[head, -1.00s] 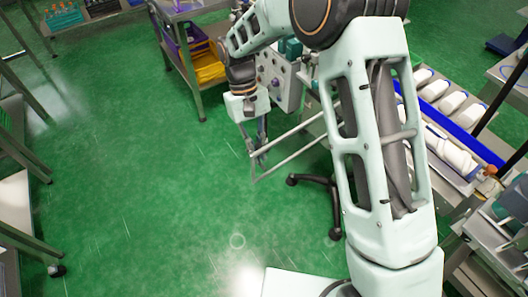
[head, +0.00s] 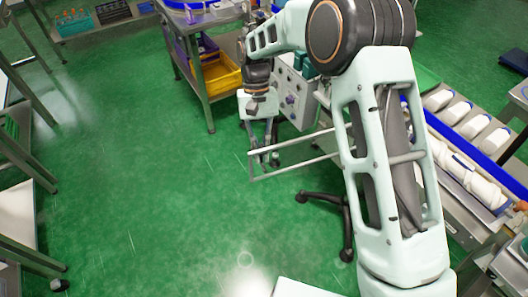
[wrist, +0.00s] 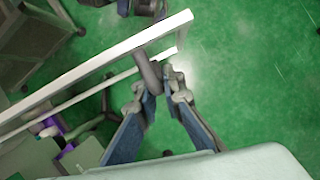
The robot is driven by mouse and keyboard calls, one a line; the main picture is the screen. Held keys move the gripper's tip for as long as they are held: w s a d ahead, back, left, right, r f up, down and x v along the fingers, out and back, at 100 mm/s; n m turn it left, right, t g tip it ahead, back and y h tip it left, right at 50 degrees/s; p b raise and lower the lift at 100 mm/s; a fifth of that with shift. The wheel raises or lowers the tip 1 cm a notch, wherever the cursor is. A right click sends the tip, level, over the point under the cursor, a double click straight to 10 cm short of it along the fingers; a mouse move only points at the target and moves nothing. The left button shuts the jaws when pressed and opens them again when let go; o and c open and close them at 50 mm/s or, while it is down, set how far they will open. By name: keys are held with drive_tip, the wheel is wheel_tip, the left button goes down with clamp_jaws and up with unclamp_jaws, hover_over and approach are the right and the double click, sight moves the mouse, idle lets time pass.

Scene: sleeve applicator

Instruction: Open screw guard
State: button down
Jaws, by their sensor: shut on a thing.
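The screw guard is a thin pale metal frame (head: 300,163) that juts out to the left from the machine, above the floor. In the wrist view its bars (wrist: 95,78) run from lower left to upper right. My gripper (head: 266,158) is at the frame's outer end. In the wrist view my gripper (wrist: 158,84) has its fingertips closed around a short dark grey rod (wrist: 150,71) at the guard's frame. The guard's inner end is hidden behind my arm in the head view.
The machine's light control panel (head: 291,95) stands just behind my gripper. A metal trolley (head: 208,103) with a yellow bin (head: 217,76) is at the back left. A black stand foot (head: 338,215) is on the floor below. Green floor (head: 150,190) is open to the left.

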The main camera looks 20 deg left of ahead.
idle(0.3)
drive_tip(key=c, duration=2)
unclamp_jaws()
drive_tip(key=shift+c, duration=0.2)
drive_tip(key=shift+r, duration=0.1)
drive_tip(key=v, duration=1.2)
